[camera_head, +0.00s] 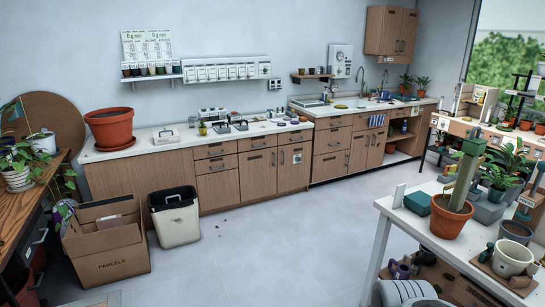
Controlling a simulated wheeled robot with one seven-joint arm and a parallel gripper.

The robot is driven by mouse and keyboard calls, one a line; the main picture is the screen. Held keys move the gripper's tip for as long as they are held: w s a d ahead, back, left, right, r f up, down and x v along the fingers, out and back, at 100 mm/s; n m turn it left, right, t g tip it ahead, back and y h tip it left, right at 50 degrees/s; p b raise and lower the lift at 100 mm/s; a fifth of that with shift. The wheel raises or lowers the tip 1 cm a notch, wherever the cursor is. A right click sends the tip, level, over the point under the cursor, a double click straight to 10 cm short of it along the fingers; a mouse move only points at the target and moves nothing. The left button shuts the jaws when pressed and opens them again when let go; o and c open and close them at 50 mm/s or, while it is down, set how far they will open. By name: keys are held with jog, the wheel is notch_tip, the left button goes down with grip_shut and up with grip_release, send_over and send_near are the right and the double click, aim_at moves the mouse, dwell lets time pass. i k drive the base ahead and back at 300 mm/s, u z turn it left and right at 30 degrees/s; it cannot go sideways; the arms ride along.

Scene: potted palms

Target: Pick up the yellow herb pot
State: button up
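A small yellow pot (203,131) with a green plant in it stands on the white countertop (150,143) along the back wall, left of the middle of the view. It looks upright and is small at this distance. It stands just left of some dark and grey items on the counter. I see no gripper in the head view, so its state and its place relative to the pot do not show.
A large terracotta pot (110,128) stands on the counter's left end. A cardboard box (107,250) and a waste bin (175,217) stand on the floor before the cabinets. A white table (415,222) with potted plants is at the right. The middle floor is open.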

aim_at(203, 129)
jog(key=i, duration=1.25)
jog(key=u, duration=0.4)
jog(key=i, duration=5.2)
jog(key=u, duration=3.9)
